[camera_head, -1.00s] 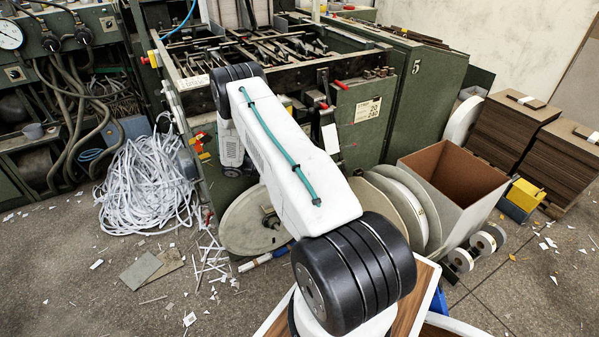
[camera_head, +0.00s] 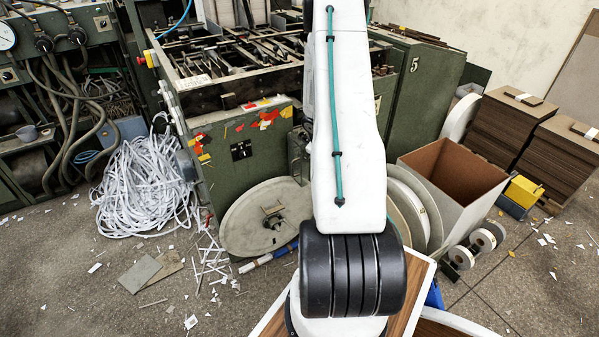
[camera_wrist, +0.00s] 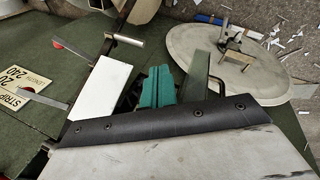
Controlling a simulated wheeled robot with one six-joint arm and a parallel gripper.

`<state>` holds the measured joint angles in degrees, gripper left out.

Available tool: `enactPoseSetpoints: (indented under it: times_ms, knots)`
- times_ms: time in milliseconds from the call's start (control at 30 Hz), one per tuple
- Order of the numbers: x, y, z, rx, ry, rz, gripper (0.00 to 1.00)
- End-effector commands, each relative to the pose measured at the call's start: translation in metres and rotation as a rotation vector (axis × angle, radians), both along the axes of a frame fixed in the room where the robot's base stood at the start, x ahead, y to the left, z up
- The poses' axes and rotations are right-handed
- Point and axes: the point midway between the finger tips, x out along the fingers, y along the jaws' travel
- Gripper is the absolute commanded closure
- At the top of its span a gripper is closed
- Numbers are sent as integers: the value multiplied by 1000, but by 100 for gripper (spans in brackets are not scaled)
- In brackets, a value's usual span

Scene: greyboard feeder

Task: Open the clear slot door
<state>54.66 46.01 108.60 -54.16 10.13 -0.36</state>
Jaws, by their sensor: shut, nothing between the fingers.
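I cannot pick out the clear slot door with certainty. In the wrist view a cloudy grey panel (camera_wrist: 190,155) with a black screwed edge strip fills the bottom and may be it. My gripper (camera_wrist: 157,76) shows its teal fingers shut and empty just beyond that strip. The panel hides the rest of the gripper, and I cannot tell whether they touch. A dark bent rod stands right of the fingers. In the head view my arm hides the gripper and this part of the green machine (camera_head: 225,170).
A white card (camera_wrist: 100,85) and a number sign (camera_wrist: 22,92) are left of my gripper. A round disc (camera_head: 245,228) leans low against the machine. An open box (camera_head: 450,180) stands right. White strip waste (camera_head: 145,190) lies on the floor at left.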

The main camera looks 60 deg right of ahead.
Motion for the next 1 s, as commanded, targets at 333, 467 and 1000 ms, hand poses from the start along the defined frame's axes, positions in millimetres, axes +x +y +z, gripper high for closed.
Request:
enactPoseSetpoints:
  times_ms: [333,467,1000]
  knots:
    - [4,-36,-69,60,-483,201,100]
    - [-5,-29,-84,124,-722,285,100]
    - [-90,34,-68,394,-1446,460,100]
